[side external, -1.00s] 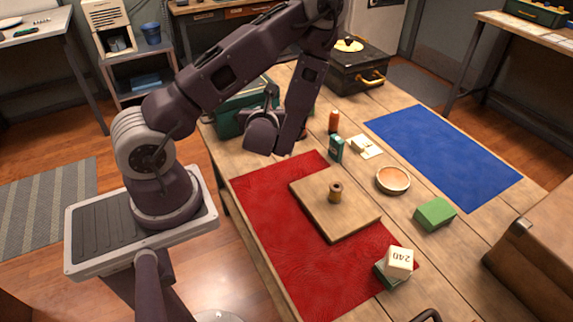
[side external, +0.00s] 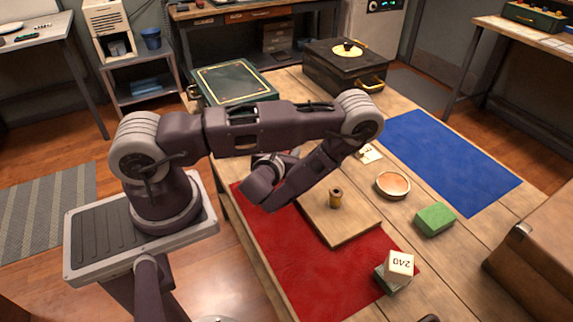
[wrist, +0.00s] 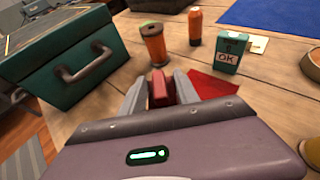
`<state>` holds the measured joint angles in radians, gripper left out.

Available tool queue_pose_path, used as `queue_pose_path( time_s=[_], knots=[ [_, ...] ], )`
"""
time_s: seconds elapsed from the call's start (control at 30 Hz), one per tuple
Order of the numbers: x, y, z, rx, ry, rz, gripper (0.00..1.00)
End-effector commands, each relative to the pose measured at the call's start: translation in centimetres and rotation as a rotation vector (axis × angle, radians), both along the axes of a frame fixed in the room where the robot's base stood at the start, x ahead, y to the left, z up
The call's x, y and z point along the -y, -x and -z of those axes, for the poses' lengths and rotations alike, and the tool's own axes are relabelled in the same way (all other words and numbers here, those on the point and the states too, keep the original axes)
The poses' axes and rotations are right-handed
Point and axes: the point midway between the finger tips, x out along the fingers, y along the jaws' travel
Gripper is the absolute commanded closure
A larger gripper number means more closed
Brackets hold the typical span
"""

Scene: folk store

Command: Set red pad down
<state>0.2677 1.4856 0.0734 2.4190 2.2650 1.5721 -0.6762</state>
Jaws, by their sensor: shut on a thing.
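A small red block-like pad (wrist: 160,88) sits between the two fingers of my gripper (wrist: 160,95) in the wrist view. The fingers are shut on it. Its underside is hidden, so I cannot tell whether it touches the table. In the side view my gripper (side external: 277,158) is low over the far left end of the large red mat (side external: 325,285), partly hidden by my arm. The pad is not clear there. A corner of the mat (wrist: 212,86) shows just right of the fingers in the wrist view.
A green case (wrist: 68,62) with a handle stands left of the fingers. A wooden board (side external: 360,228) with a spool (side external: 336,197) lies on the mat. The blue mat (side external: 450,160) is bare.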

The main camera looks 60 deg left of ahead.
Motion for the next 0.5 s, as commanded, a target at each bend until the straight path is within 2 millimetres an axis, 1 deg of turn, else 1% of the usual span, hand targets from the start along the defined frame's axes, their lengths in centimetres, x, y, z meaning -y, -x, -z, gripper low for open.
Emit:
queue_pose_path(
  time_s=[0.03,0.1,0.2,0.5],
  knots=[
    [0.0,0.1,1.2,-0.003,0.0,0.0,1.0],
    [0.0,0.1,2.5,-0.001,0.0,-0.001,1.0],
    [0.0,0.0,3.6,0.0,0.0,-0.001,1.0],
    [0.0,0.0,3.8,0.0,0.0,-0.001,1.0]
  ],
)
